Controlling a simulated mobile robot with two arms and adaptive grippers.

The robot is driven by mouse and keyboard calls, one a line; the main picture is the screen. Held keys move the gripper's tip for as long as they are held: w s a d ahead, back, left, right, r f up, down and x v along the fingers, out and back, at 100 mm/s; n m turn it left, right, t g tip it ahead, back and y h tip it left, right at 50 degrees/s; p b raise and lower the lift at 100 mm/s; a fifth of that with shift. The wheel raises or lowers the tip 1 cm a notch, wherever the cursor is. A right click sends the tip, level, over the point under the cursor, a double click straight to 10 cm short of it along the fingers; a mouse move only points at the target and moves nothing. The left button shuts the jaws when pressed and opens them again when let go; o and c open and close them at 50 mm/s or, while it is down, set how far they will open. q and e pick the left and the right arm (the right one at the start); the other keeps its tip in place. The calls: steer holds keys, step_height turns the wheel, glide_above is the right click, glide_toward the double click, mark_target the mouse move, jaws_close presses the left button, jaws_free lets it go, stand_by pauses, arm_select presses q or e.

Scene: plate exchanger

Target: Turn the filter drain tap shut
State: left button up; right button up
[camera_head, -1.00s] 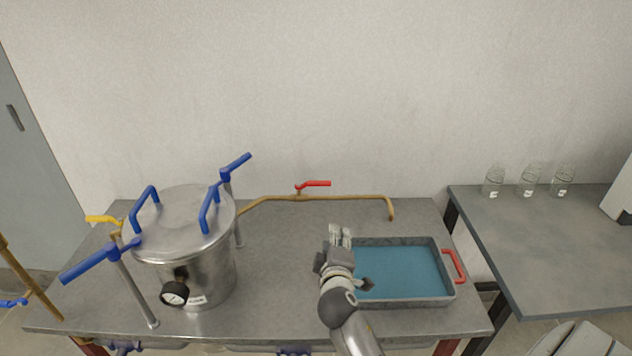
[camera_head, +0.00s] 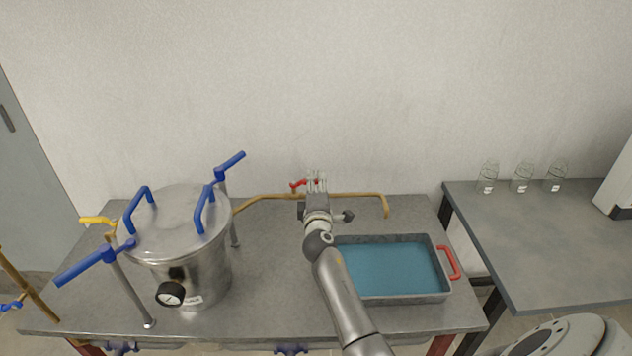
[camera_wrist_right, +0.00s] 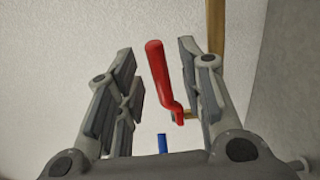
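The drain tap is a red lever (camera_head: 298,184) on the brass pipe (camera_head: 262,197) that runs from the steel filter vessel (camera_head: 185,255) toward the tray. My right gripper (camera_head: 317,180) is at the lever and hides part of it in the head view. In the right wrist view, the red lever (camera_wrist_right: 160,75) stands between the two spread fingers of my right gripper (camera_wrist_right: 155,85), nearer the right finger. The gripper is open, and I see a gap on the left side of the lever. My left gripper is not in view.
Blue handles (camera_head: 229,166) and a yellow lever (camera_head: 97,220) surround the vessel. Several glass jars (camera_head: 523,178) stand on the right table (camera_head: 530,240).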

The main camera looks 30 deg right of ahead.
steer(key=shift+x, duration=0.9)
jaws_close()
